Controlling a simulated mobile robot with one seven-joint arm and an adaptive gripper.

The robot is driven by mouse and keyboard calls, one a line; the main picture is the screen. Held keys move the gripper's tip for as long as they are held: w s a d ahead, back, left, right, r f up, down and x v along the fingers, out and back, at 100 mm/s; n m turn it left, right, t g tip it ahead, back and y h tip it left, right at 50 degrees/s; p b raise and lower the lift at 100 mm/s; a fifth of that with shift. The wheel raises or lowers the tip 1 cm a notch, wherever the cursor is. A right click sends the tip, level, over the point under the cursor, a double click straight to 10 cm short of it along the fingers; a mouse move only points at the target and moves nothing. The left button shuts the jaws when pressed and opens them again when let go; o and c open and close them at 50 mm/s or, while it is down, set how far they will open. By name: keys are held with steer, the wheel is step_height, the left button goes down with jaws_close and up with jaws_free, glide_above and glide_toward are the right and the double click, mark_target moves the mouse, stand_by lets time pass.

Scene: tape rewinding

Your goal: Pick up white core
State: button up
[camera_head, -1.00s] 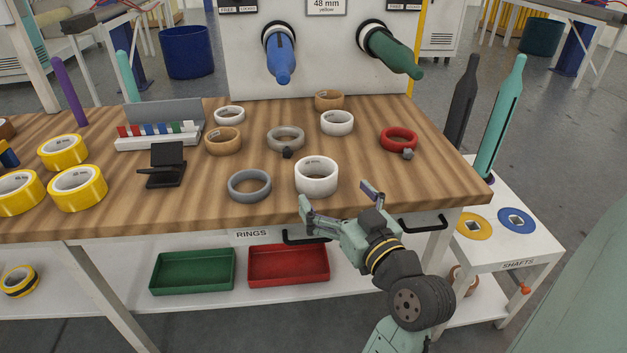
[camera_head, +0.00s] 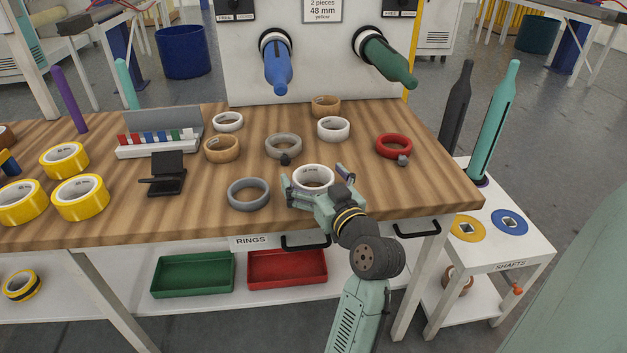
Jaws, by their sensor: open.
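A white core (camera_head: 313,171), a wide ring, lies flat near the front edge of the wooden table. My gripper (camera_head: 312,181) is open at this core, with one finger at its left side and the other at its right. The gripper body hides the core's front lower part, and I cannot tell whether the fingers touch it. Two other white rings lie farther back, one at the centre right (camera_head: 333,137) and a thinner one to the left (camera_head: 228,128).
A grey ring (camera_head: 249,207) lies close to the left of my gripper. A silver ring (camera_head: 284,155) with a dark knob and a red ring (camera_head: 393,154) lie behind. Blue (camera_head: 276,75) and green (camera_head: 388,66) shafts project from the panel. Yellow tape rolls (camera_head: 80,210) are at left.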

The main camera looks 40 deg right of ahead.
steer(key=shift+c, duration=0.4)
steer(key=c, duration=1.2)
